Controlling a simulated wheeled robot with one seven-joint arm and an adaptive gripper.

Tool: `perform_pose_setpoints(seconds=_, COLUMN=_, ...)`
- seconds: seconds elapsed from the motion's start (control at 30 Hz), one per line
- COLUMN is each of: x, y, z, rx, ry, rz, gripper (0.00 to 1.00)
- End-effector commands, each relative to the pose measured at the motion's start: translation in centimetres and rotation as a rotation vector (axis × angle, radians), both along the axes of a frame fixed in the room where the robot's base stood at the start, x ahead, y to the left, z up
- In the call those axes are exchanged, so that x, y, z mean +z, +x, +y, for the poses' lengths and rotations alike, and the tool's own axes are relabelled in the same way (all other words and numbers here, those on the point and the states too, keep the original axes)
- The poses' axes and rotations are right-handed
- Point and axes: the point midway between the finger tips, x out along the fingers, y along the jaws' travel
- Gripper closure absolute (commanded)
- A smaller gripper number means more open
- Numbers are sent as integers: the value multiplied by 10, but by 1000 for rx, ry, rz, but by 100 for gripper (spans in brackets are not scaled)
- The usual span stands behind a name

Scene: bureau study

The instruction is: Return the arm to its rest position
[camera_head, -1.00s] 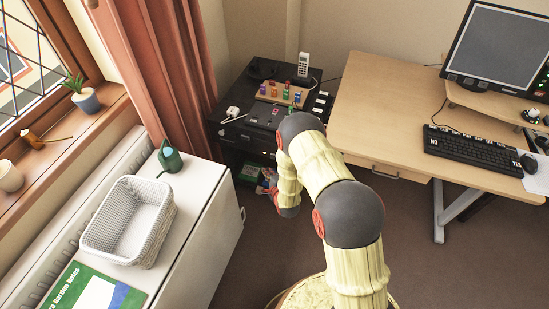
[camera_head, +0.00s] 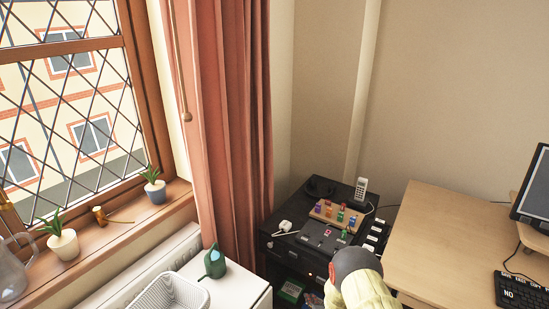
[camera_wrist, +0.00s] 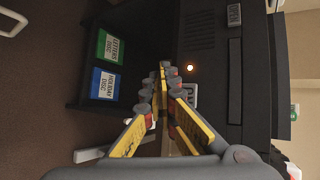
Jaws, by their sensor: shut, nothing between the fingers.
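My gripper (camera_wrist: 164,72) shows in the wrist view, with its yellow and grey fingers brought together and nothing between them. It points toward the front of a black cabinet (camera_wrist: 205,75) with a small glowing orange light (camera_wrist: 190,68); I cannot tell the exact gap. In the head view, my arm (camera_head: 364,286) shows only at the bottom edge, as a grey joint and a cream sleeve. My gripper and the rest of the arm are hidden or out of frame there.
The black cabinet (camera_head: 285,247) carries a white phone (camera_head: 361,190) and a wooden tray with several coloured pieces. A wooden desk (camera_head: 440,240) stands on the right. A white basket (camera_head: 170,292) and a green watering can (camera_head: 214,262) stand on the left.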

Motion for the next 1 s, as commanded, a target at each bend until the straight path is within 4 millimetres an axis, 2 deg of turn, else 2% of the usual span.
perform_pose_setpoints(seconds=0.07, x=-20, y=-11, z=-1, rx=52, ry=-100, rz=77, gripper=100)
perform_pose_setpoints(seconds=0.23, x=-83, y=-83, z=-5, rx=255, ry=-354, rz=379, gripper=100)
perform_pose_setpoints(seconds=0.3, x=-90, y=-108, z=-7, rx=354, ry=-440, rz=484, gripper=100)
perform_pose_setpoints(seconds=0.37, x=-85, y=-125, z=-9, rx=443, ry=-505, rz=561, gripper=100)
perform_pose_setpoints(seconds=0.47, x=-62, y=-148, z=-12, rx=597, ry=-598, rz=666, gripper=100)
perform_pose_setpoints(seconds=0.57, x=-24, y=-167, z=-14, rx=754, ry=-678, rz=745, gripper=100)
perform_pose_setpoints(seconds=0.8, x=83, y=-205, z=-18, rx=1063, ry=-795, rz=836, gripper=100)
perform_pose_setpoints(seconds=1.0, x=173, y=-236, z=-18, rx=1252, ry=-857, rz=847, gripper=100)
